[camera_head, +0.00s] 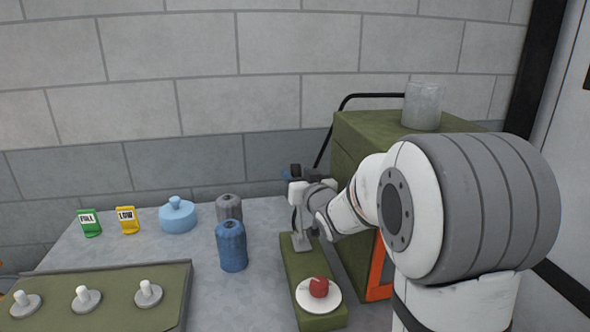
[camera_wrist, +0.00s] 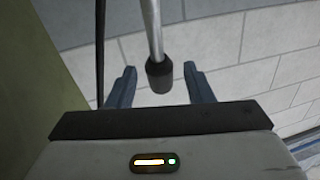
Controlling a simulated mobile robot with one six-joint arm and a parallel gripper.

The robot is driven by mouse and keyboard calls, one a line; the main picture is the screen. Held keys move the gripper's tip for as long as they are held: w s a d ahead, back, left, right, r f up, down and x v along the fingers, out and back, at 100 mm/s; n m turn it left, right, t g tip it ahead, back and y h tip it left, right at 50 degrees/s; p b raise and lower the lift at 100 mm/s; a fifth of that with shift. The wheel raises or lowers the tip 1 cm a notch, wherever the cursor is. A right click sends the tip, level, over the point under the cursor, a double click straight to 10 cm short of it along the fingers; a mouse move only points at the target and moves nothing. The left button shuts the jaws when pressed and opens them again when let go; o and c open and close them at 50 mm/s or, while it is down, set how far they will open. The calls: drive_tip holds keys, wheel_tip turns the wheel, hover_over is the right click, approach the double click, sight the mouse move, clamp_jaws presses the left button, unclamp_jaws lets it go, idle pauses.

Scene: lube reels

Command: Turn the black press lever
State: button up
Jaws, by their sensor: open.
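The press lever shows in the wrist view as a thin grey rod with a black knob (camera_wrist: 159,76) at its end. The knob lies between the two blue fingers of my gripper (camera_wrist: 160,88), which are open, with a visible gap on each side. In the head view my gripper (camera_head: 296,175) is small and partly hidden by my wrist, beside the upper part of the press. The press has a green base (camera_head: 299,265) with a grey upright and foot. A red round piece (camera_head: 318,287) sits on a white disc (camera_head: 333,299) at its front end.
A green cabinet (camera_head: 352,148) with a clear jar (camera_head: 423,105) on top stands right of the press. Blue (camera_head: 231,247) and grey (camera_head: 229,207) bottles stand to its left. A light-blue container (camera_head: 178,216), two tags and a green tray (camera_head: 120,281) with pegs are farther left.

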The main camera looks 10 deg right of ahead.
drive_tip(key=shift+w+a, duration=0.15)
drive_tip(key=shift+w, duration=0.7)
drive_tip(key=shift+w+a, duration=0.15)
drive_tip(key=shift+w, duration=0.65)
clamp_jaws()
